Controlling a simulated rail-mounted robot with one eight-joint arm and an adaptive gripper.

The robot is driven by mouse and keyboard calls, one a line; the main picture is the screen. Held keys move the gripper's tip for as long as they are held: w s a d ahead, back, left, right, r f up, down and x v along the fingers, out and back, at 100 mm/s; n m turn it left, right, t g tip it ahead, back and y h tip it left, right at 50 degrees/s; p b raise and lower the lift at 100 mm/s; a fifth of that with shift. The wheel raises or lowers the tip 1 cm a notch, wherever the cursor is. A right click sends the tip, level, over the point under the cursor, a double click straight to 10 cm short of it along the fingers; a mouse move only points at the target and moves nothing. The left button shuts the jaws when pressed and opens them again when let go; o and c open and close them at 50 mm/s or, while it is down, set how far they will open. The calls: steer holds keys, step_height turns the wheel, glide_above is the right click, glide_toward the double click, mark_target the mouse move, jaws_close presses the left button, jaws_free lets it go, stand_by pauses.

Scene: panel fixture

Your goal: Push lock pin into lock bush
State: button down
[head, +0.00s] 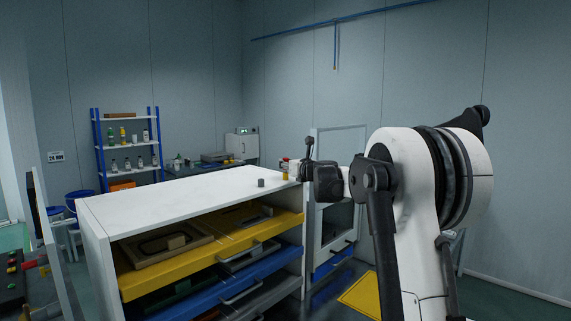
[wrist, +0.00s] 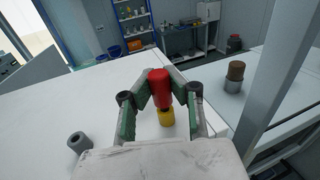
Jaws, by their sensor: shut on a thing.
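A red cylindrical piece (wrist: 160,88), apparently the lock pin, is between my gripper's (wrist: 162,90) fingertips in the wrist view. The fingers are closed on it. A yellow round piece (wrist: 166,118), apparently the lock bush, shows directly below it. I cannot tell how deep the red piece sits in the yellow one, or whether they touch. In the head view my gripper (head: 293,166) is at the right end of the white cabinet top (head: 190,190), with the red piece (head: 285,161) above the yellow piece (head: 285,176).
A grey hollow cylinder (wrist: 79,142) stands left of my gripper on the white top. Open yellow and blue drawers (head: 210,245) jut out below the cabinet top.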

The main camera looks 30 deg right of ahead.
steer(key=shift+f+b, duration=0.4)
steer(key=shift+f, duration=0.2)
steer(key=c, duration=1.7)
jaws_free()
steer(key=s, duration=1.2)
steer(key=shift+d+r, duration=0.15)
steer(key=shift+d, duration=0.25)
steer(key=s+a+f+n+g+y+b, duration=0.1)
steer(key=s+a+f+n+g+b, duration=0.3)
steer(key=s+a+n, duration=0.7)
steer(key=s+a+f+n+g+y, duration=0.2)
steer(key=s+a+f+n, duration=0.55)
steer(key=a, duration=0.65)
steer(key=s+a+f+n+g+h+b, duration=0.1)
steer(key=s+f+n, duration=0.4)
steer(key=s, duration=0.3)
steer(key=s+f+n+g+h+b, duration=0.1)
steer(key=s+f+n+g, duration=0.1)
steer(key=s+f+n, duration=0.4)
steer(key=s+a+f+n+g+h+b, duration=0.1)
steer(key=s+f+n, duration=0.4)
steer(key=s, duration=0.7)
steer(key=shift+s+a+f+n+g+h, duration=0.2)
steer(key=shift+a+f+n+g+h, duration=0.2)
steer(key=shift+f+h, duration=0.25)
